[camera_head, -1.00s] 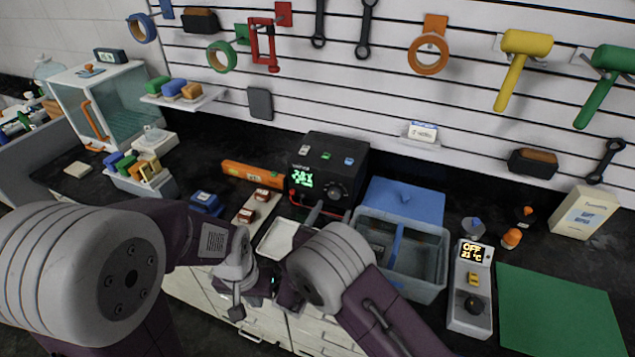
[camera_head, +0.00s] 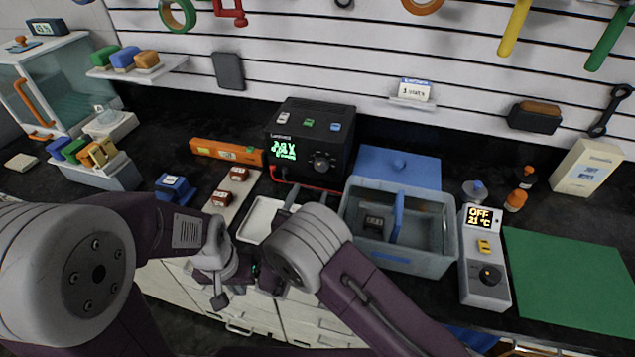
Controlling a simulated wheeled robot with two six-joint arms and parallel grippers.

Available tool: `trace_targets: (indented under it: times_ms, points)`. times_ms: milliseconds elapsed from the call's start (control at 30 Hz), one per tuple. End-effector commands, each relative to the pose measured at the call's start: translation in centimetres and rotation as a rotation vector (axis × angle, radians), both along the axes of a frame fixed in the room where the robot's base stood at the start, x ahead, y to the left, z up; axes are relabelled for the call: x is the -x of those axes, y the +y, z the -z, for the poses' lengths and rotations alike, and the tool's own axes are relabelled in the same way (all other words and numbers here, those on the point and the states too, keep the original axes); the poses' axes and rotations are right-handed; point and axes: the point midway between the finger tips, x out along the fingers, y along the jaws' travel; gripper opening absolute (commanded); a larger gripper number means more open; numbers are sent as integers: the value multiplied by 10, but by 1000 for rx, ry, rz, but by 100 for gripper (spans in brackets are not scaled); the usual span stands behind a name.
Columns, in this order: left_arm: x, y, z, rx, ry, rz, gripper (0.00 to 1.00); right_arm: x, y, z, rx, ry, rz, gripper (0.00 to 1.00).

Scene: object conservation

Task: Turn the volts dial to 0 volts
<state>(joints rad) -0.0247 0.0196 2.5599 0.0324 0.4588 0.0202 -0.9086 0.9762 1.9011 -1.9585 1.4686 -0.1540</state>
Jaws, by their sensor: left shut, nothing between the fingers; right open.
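The black power supply (camera_head: 309,133) stands at the back centre against the wall. Its front has a lit green display (camera_head: 285,152), whose digits are too blurred to read surely, and a dark round dial (camera_head: 322,161) to the right of it. My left gripper (camera_head: 219,298) is low in front of the counter, shut and empty, well away from the dial. My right gripper (camera_head: 307,200) is open in front of the power supply. Its grey fingers point towards the front, below the dial and apart from it; its wrist is largely hidden by my arm.
A red cable (camera_head: 310,186) runs along the power supply's foot. A grey divided bin (camera_head: 432,231) stands to the right, with a blue lid (camera_head: 398,167) behind it. A white tray (camera_head: 256,222) lies to the left of my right gripper. A heater with a knob (camera_head: 484,282) is further right.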

Motion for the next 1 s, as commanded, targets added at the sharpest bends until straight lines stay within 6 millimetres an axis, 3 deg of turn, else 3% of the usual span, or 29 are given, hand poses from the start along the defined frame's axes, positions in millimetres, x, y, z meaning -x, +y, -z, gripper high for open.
trace_targets:
  times_ms: [167,400,600,900,1000]
  points:
    - [0,0,-1,0,-1,0,0,-9,-3,-2,-1,-1,2,60]
    - [0,0,2,0,0,0,0,-57,-17,-1,-1,-2,4,60]
    - [0,0,4,0,0,0,0,-83,-23,-1,-1,-1,1,60]
    - [0,0,4,0,0,0,0,-88,-23,-2,0,0,-1,60]
    - [0,0,4,0,0,0,0,-88,-23,-2,0,0,0,35]
